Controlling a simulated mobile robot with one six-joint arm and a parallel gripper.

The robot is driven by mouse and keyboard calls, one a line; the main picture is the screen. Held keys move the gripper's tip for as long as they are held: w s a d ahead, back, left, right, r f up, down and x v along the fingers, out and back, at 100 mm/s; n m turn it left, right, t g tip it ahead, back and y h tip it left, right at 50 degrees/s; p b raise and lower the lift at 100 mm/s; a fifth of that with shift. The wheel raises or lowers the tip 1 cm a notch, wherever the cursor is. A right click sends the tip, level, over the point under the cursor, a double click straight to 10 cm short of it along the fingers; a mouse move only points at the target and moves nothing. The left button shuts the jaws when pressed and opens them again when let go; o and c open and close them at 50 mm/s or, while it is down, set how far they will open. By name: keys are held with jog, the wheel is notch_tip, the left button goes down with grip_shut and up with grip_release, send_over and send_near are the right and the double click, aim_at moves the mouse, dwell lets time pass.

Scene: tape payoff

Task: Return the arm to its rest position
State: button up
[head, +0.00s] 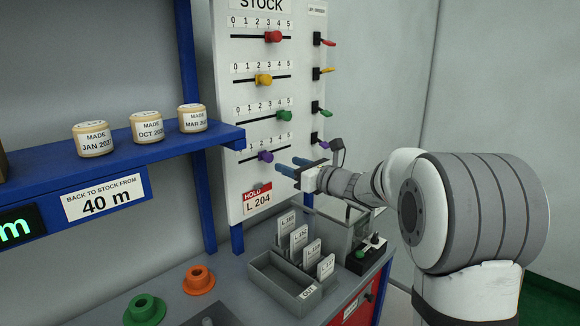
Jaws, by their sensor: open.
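My arm reaches in from the right in the head view. My gripper (288,166) has blue fingertips that point left. It is open, and I see nothing between the fingers. It is in front of the lower right part of the white stock board (228,75), near the purple slider knob (265,156). I cannot tell whether the fingers touch the board or knob.
Below the gripper, a grey tray (268,283) with several upright label cards stands on the bench. A small control box (366,254) is to its right. A blue shelf (110,167) with three tape rolls is left. Orange (198,279) and green (145,308) hubs lie in front.

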jog(key=s+a+f+n+g+h, duration=0.15)
jog(key=s+f+n+g, duration=0.3)
jog(key=s+n, duration=0.5)
jog(key=s+f+n+g+h, duration=0.2)
jog(key=s+f+n+g, duration=0.3)
jog(key=s, duration=0.8)
jog(key=s+d+f+n+h, duration=0.3)
jog(key=s+d+n, duration=0.3)
jog(key=s, duration=0.2)
jog(key=s+d+f+n+g+h, duration=0.1)
jog(key=s+d+f+n+h, duration=0.3)
jog(key=s+d+n+h, duration=0.1)
jog(key=s+d+n, duration=0.1)
jog(key=s+n, duration=0.1)
jog(key=s, duration=0.1)
jog(key=shift+s+d+f+h, duration=0.15)
jog(key=shift+h, duration=0.2)
jog(key=shift+c, duration=0.3)
dwell(0.4)
